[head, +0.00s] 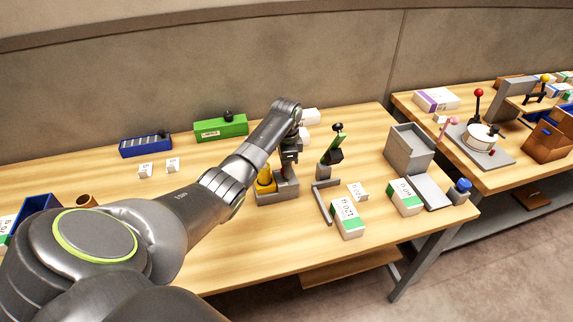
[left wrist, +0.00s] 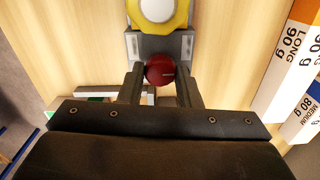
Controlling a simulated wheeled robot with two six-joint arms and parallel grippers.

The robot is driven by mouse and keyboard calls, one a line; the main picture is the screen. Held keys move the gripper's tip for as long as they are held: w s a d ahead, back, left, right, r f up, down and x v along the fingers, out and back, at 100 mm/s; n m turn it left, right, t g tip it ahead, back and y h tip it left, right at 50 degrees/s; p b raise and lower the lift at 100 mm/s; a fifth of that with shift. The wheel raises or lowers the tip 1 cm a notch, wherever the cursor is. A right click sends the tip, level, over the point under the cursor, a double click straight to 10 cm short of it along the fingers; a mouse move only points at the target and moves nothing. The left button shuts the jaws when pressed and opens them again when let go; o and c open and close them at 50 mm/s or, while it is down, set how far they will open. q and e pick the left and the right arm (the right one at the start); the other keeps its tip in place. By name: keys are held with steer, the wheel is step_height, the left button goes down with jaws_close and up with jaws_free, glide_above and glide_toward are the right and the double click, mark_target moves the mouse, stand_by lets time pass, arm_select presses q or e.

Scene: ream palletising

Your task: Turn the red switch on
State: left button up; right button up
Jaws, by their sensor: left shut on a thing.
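The red switch shows as a round red knob (left wrist: 160,69) on a grey base (left wrist: 158,44) in the left wrist view. A yellow part (left wrist: 178,14) with a white round top sits on the same base, beyond the knob. In the head view the grey base (head: 287,189) stands on the table with the yellow part (head: 265,179) at its left; the red knob is hidden behind my gripper. My left gripper (head: 289,163) points down over the base. Its fingers stand on both sides of the red knob, shut on it. My right gripper is not in view.
A grey bin (head: 409,149) stands further right. Green (head: 221,128) and blue (head: 146,146) boxes stand at the back.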

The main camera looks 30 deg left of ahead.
arm_select(q)
steer(key=n+p, duration=0.1)
steer(key=p, duration=0.1)
steer(key=n+p, duration=0.1)
steer(key=n, duration=0.1)
steer(key=shift+r+n+p, duration=0.3)
steer(key=shift+p, duration=0.05)
steer(key=n+p, duration=0.3)
steer(key=n, duration=0.2)
steer(key=shift+f+n, duration=0.1)
steer(key=shift+n, duration=0.2)
steer(key=n+p, duration=0.2)
steer(key=n, duration=0.2)
steer(key=shift+w+a, duration=0.1)
steer(key=shift+f+n+p, duration=0.1)
steer(key=shift+n+p, duration=0.5)
steer(key=shift+n, duration=1.5)
steer(key=o, duration=1)
steer(key=shift+c, duration=0.2)
